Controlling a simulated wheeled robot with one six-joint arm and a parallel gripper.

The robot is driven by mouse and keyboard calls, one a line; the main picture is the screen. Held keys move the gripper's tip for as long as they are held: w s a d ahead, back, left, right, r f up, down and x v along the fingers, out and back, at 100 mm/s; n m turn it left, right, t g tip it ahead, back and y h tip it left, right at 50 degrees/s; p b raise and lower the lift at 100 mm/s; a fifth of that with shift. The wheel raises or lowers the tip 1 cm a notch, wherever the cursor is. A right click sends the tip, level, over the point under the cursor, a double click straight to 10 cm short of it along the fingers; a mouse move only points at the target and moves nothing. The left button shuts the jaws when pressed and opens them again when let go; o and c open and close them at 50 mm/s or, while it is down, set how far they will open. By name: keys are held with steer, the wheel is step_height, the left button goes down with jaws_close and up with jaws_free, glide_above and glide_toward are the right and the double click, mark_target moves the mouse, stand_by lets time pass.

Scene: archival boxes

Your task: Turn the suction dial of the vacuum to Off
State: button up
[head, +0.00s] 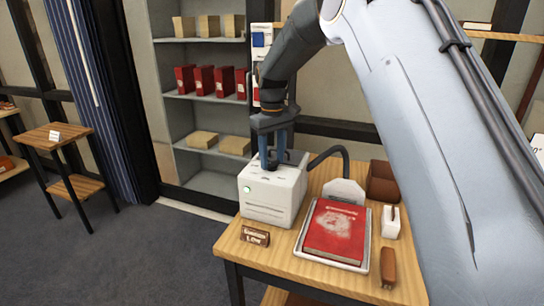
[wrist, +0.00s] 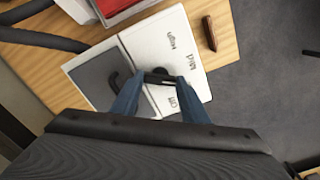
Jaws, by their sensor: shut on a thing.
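The vacuum (head: 270,196) is a white box at the left rear of the wooden table, with a green light on its front. In the wrist view, its white top (wrist: 135,42) carries a dark dial (wrist: 158,74) with several printed labels around it, reading roughly High, Mid and Off. My gripper (head: 272,163) points down onto the vacuum's top; its blue fingers are shut on the dial, also seen in the wrist view (wrist: 157,82). The fingers partly hide the dial, and I cannot tell which label it points at.
A red book (head: 336,228) lies on a white tray (head: 357,266) to the right.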

mark_target(272, 162)
steer(key=m, duration=0.5)
steer(key=shift+r+m+p, duration=0.1)
steer(key=shift+m+p, duration=0.2)
steer(key=shift+p, duration=0.1)
steer(key=m, duration=0.5)
steer(key=shift+w+m+p, duration=0.1)
steer(key=shift+m+p, duration=0.2)
steer(key=shift+p, duration=0.05)
steer(key=o, duration=1.1)
steer(key=shift+c, duration=0.2)
steer(key=shift+r+b, duration=1.1)
steer(key=shift+r, duration=2.8)
steer(key=s+d+f+n, duration=0.1)
steer(key=s+d+f, duration=0.3)
steer(key=s, duration=0.7)
steer(key=s+d+f+n, duration=0.1)
steer(key=s+d+f, duration=0.4)
steer(key=s+d, duration=0.4)
steer(key=s+d+f+n+t, duration=0.1)
steer(key=s+d+f, duration=0.4)
steer(key=s, duration=0.8)
steer(key=shift+s+d+n, duration=0.25)
steer(key=shift+d+n, duration=0.15)
steer(key=shift+d, duration=0.5)
